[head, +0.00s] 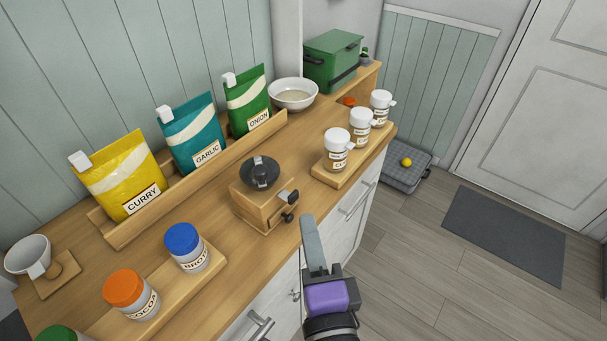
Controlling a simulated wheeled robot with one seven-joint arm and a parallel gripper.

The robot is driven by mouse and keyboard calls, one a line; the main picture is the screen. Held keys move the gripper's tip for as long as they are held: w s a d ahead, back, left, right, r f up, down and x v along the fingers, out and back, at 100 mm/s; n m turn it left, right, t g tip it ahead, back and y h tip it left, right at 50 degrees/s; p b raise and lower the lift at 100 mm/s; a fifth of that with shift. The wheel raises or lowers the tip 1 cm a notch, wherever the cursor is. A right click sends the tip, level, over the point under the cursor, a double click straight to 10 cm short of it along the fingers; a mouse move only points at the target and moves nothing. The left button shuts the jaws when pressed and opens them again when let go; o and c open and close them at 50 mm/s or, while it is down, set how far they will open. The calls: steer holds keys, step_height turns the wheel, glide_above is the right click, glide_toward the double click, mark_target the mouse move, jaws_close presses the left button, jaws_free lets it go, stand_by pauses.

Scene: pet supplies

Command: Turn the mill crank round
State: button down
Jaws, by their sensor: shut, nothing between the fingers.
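The mill (262,203) is a wooden box with a dark round top (260,173), standing near the counter's front edge. My gripper (308,222) is shut and empty, just right of the mill and in front of the counter edge. Its fingers appear close to the knob but apart from it in the picture; the true depth gap is unclear.
Curry, garlic and onion bags (205,140) stand in a wooden rack behind the mill. Lidded jars (187,248) are at left, white-capped shakers (337,150) on a board at right. A white bowl (293,95) and green box (333,62) are farther back.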

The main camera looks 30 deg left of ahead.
mark_target(259, 166)
steer(key=w+a+p, duration=0.3)
steer(key=w+a, duration=0.2)
steer(key=a, duration=0.4)
steer(key=shift+w+a, duration=0.15)
steer(key=shift+a, duration=0.25)
steer(key=shift+s+a+f+m+b, duration=0.2)
steer(key=shift+f+m+b, duration=0.1)
steer(key=shift+b, duration=0.9)
steer(key=shift+s+r+t+h+b, duration=0.1)
steer(key=shift+r+t+h+b, duration=0.1)
steer(key=shift+t+h+b, duration=0.15)
